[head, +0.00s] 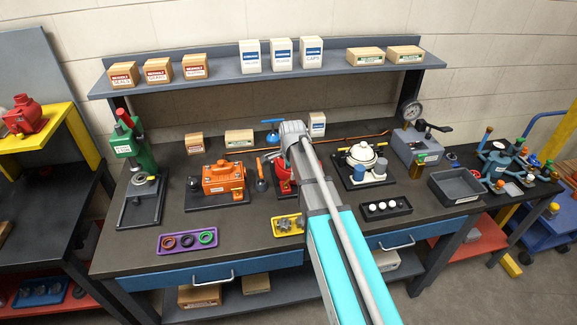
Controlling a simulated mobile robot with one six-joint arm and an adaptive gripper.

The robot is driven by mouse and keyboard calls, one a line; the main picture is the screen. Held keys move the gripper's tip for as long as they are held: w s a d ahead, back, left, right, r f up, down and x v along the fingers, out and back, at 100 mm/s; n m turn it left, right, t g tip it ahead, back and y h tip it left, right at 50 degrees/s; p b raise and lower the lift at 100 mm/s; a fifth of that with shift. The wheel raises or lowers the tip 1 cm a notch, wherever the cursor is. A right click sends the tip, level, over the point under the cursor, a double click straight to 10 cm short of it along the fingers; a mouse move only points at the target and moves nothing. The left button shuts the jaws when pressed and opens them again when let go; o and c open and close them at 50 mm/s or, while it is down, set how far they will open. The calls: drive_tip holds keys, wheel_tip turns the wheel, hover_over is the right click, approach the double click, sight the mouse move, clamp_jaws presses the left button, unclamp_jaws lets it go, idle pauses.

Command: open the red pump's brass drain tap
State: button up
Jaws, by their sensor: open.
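The red pump (283,176) stands on the workbench near its middle. My arm covers its right part, so only a strip of red body shows. I cannot make out its brass drain tap; it is hidden or too small to tell. My arm reaches over the bench from the lower right, and its grey end joint shows above and behind the pump. My gripper's fingers do not show; the arm hides them.
A yellow tray (288,225) and a white-ball tray (386,209) lie in front. A shelf (240,78) with boxes runs above.

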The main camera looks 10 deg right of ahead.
drive_tip(key=s+f+n+g+b, duration=0.1)
drive_tip(key=s+f+n+b, duration=0.1)
drive_tip(key=s+n, duration=0.5)
drive_tip(key=s+f+n+g+b, duration=0.1)
drive_tip(key=s+f+n+b, duration=0.2)
drive_tip(key=s+n, duration=0.5)
drive_tip(key=shift+s+f+b, duration=0.35)
drive_tip(key=shift+s+f, duration=0.3)
drive_tip(key=shift+s, duration=3.15)
drive_tip(key=shift+c, duration=0.5)
wheel_tip(320, 180, up, 8)
drive_tip(key=f+m+t+y+p, duration=0.1)
drive_tip(key=m+t+y+p, duration=0.1)
drive_tip(key=m+p, duration=0.55)
hover_over(288, 180)
drive_tip(key=s+d, duration=0.1)
drive_tip(key=d, duration=0.1)
drive_tip(key=shift+s+r+m, duration=0.15)
drive_tip(key=shift+r+m, duration=0.05)
drive_tip(key=shift+m, duration=0.35)
drive_tip(key=shift+f+b, duration=0.1)
drive_tip(key=shift+b, duration=0.25)
drive_tip(key=b+x, duration=1.3)
drive_tip(key=shift+s+d+f, duration=0.15)
drive_tip(key=shift+d+f, duration=0.05)
drive_tip(key=shift+f, duration=0.15)
